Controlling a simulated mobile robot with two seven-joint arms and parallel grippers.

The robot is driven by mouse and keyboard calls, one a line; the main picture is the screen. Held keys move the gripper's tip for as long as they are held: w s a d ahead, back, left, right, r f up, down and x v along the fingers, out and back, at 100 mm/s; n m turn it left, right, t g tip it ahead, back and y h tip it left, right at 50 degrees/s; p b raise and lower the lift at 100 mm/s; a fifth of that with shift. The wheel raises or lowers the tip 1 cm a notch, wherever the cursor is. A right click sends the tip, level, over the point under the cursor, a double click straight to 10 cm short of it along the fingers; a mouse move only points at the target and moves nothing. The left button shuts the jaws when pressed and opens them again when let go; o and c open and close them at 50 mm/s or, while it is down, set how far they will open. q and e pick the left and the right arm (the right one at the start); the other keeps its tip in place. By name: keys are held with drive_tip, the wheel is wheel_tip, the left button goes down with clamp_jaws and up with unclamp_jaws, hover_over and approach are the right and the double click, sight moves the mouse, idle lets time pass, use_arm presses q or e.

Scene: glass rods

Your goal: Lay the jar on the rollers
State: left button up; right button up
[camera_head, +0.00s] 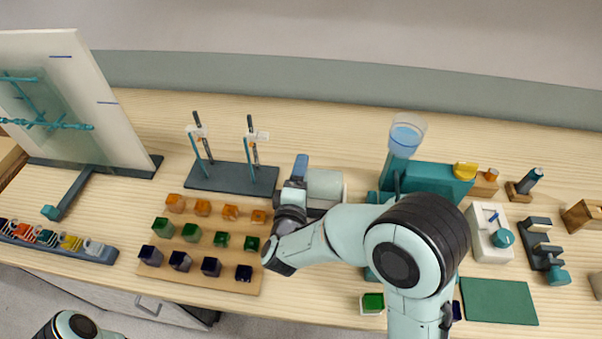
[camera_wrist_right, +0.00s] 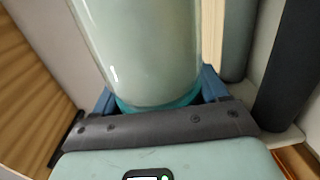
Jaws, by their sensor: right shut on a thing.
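The jar, a pale grey-green cylinder (camera_head: 325,184), lies roughly level just right of my right gripper (camera_head: 298,177) in the head view. In the right wrist view the jar (camera_wrist_right: 140,50) shows large, with a teal band at its near end, between the blue fingers of my right gripper (camera_wrist_right: 158,95), which is shut on it. Dark rollers (camera_wrist_right: 288,65) on a pale frame stand beside the jar at the right of the wrist view. I cannot tell whether the jar touches them. My arm hides part of the rollers in the head view. My left gripper is out of view.
A board of coloured cubes (camera_head: 205,275) lies left of my right arm. A dark stand with upright rods (camera_head: 230,180) is behind it. A teal apparatus with a clear blue-tinted cup (camera_head: 407,135) stands right of the jar. The bench's back strip is clear.

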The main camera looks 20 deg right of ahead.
drive_tip(key=shift+f, duration=0.4)
drive_tip(key=o, duration=1.7)
drive_tip(key=v, duration=1.3)
drive_tip(key=shift+s+a+r, duration=0.1)
drive_tip(key=shift+s, duration=0.05)
